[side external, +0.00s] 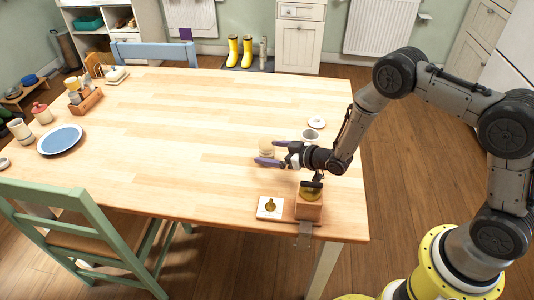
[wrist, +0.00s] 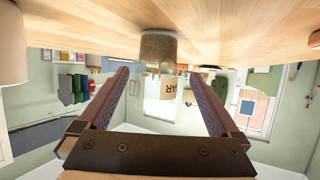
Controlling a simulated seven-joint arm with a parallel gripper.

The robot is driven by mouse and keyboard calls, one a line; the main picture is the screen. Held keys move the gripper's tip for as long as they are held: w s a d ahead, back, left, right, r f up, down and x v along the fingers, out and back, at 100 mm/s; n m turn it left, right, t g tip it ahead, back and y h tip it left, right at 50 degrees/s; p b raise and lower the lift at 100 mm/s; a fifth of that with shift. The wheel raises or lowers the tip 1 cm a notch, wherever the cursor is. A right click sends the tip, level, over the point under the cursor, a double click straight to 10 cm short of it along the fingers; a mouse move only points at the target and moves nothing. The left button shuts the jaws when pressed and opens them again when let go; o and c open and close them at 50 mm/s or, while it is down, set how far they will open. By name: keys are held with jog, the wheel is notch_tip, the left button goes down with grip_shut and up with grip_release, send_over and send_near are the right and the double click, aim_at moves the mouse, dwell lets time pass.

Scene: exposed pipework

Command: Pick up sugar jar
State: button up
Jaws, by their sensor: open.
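In the wrist view, which is upside down, the jar (wrist: 158,46) has a brown lower part against the table, and a clear part with a label ending in "AR". My gripper (side external: 275,152) is low over the table, lying nearly level, with its purple-grey fingers pointing left towards the jar. In the wrist view, my gripper (wrist: 158,73) is open, with the jar in line with the gap between the fingers. I cannot tell whether either finger touches it.
A pale mug (side external: 310,135) and a white round item (side external: 316,123) stand behind my wrist. A wooden box with a dark handle (side external: 309,205) and a white square piece (side external: 270,207) are near the front edge. The table's middle is clear. A blue plate (side external: 60,139) lies far left.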

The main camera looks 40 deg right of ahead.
jog(key=shift+d+x, duration=0.2)
jog(key=shift+x, duration=2.45)
jog(key=shift+w+r, duration=0.1)
grip_shut()
jog(key=shift+r, duration=0.1)
